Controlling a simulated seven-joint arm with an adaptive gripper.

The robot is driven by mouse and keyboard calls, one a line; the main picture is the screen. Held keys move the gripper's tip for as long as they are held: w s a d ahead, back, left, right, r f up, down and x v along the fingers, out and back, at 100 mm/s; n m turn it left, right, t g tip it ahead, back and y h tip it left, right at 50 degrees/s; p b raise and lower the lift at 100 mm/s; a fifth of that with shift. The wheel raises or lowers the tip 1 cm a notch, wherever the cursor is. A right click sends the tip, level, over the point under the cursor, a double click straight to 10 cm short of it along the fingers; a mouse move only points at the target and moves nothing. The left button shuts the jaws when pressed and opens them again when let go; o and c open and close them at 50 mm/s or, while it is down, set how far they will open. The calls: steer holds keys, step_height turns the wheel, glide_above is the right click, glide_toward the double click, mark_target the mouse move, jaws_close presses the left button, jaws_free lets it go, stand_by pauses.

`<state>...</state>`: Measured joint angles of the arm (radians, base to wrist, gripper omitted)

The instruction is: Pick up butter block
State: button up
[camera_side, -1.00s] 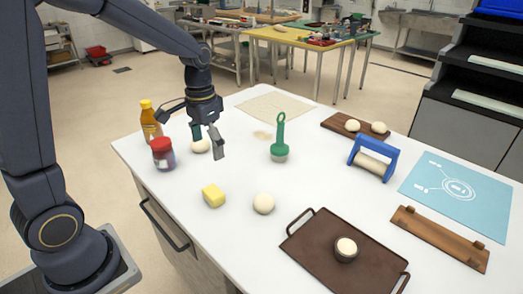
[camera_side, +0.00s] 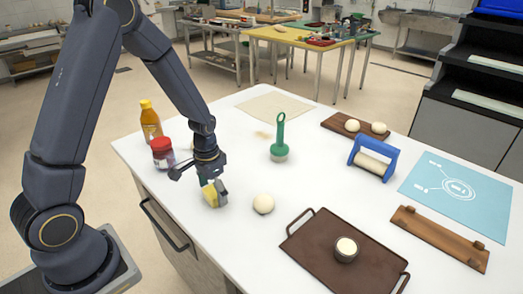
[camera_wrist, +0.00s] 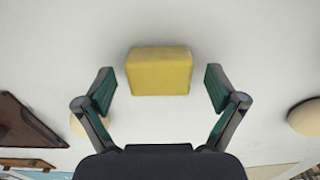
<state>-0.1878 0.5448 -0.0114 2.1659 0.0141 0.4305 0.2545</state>
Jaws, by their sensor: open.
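The yellow butter block (camera_side: 209,197) lies on the white table near its front left edge, partly hidden behind a finger of my gripper in the side view. My gripper (camera_side: 211,188) is right over the block, pointing down. In the wrist view the butter block (camera_wrist: 159,72) sits ahead, centred between the two fingers. My gripper (camera_wrist: 160,90) is open there, with a clear gap on each side of the block. How high the fingertips are above the table I cannot tell exactly.
A dough ball (camera_side: 263,204) lies just right of the block. A red-lidded jar (camera_side: 162,152) and an orange bottle (camera_side: 150,121) stand to the back left. A green-handled tool (camera_side: 280,140) and a brown tray (camera_side: 345,262) are farther right.

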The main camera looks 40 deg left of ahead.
steer(key=shift+f, duration=0.25)
steer(key=c, duration=1.3)
steer(key=shift+r, duration=0.1)
